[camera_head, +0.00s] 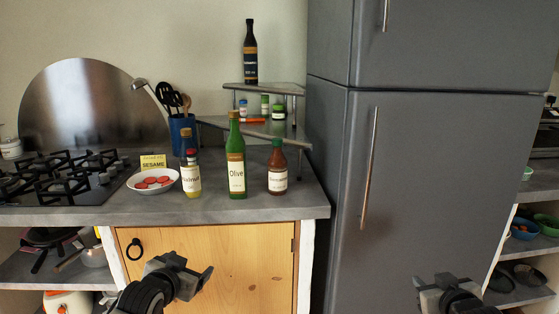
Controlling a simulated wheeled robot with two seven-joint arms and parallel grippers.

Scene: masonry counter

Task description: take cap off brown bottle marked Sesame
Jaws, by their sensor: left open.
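A small reddish-brown bottle (278,181) with a white label stands upright on the grey counter, right of the green bottle. Its label is too small to read surely. A cap (278,143) sits on its neck. A yellow card (153,162) reading SESAME stands further left, behind a white plate. My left gripper (190,271) is open and empty in front of the wooden cabinet door, below the counter edge and well apart from the bottle. My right gripper (447,288) is low in front of the fridge, cut by the lower edge; its jaws are unclear.
A green Olive bottle (236,165) and a Walnut bottle (191,181) stand left of the brown one. A plate (136,184) holds red slices. A corner shelf (270,87) rises behind, with a dark bottle (251,55) on top. The fridge (425,180) bounds the right; the counter front is clear.

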